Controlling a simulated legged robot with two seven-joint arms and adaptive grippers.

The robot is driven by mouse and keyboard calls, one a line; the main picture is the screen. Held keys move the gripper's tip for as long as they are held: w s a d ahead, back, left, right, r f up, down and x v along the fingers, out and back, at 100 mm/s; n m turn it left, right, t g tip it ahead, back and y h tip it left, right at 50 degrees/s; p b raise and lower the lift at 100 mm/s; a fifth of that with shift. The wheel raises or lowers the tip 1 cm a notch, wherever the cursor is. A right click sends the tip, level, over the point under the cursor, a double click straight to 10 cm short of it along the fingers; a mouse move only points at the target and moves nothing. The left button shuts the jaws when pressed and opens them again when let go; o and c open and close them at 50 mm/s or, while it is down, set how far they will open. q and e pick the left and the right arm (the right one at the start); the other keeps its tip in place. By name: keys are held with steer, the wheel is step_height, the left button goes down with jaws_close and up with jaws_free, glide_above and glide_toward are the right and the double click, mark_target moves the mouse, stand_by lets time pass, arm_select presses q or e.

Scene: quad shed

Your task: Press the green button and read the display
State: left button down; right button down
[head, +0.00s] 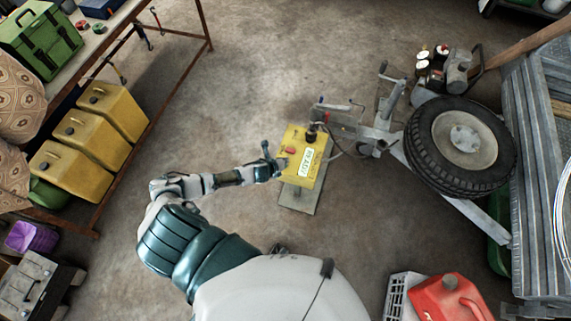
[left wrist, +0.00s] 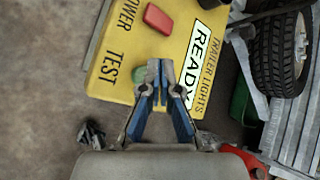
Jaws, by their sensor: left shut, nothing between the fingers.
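A yellow control box (head: 318,175) stands on a grey base plate in the middle of the head view. It also fills the top of the left wrist view (left wrist: 115,88), lettered "TRAILER LIGHTS", "POWER" and "TEST". Its white display (left wrist: 203,52) reads "READY". The green button (left wrist: 138,75) sits by the word TEST, partly hidden behind a finger. My left gripper (head: 281,165) is shut and empty at the box's left side. Its fingertips (left wrist: 160,65) overlap the button's right edge in the wrist view; I cannot tell whether they touch. My right gripper is out of view.
A trailer wheel (head: 462,137) and its metal frame stand right of the box. A red fuel can (head: 450,298) is at the lower right. Yellow cans (head: 92,145) stand by a bench at the left. The concrete floor left of the box is clear.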

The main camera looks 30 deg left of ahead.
arm_select(q)
steer(key=shift+a+f, duration=0.1)
steer(key=shift+a, duration=0.1)
steer(key=shift+f, duration=0.15)
steer(key=shift+d+f, duration=0.1)
steer(key=shift+d, duration=0.15)
stand_by(0.3)
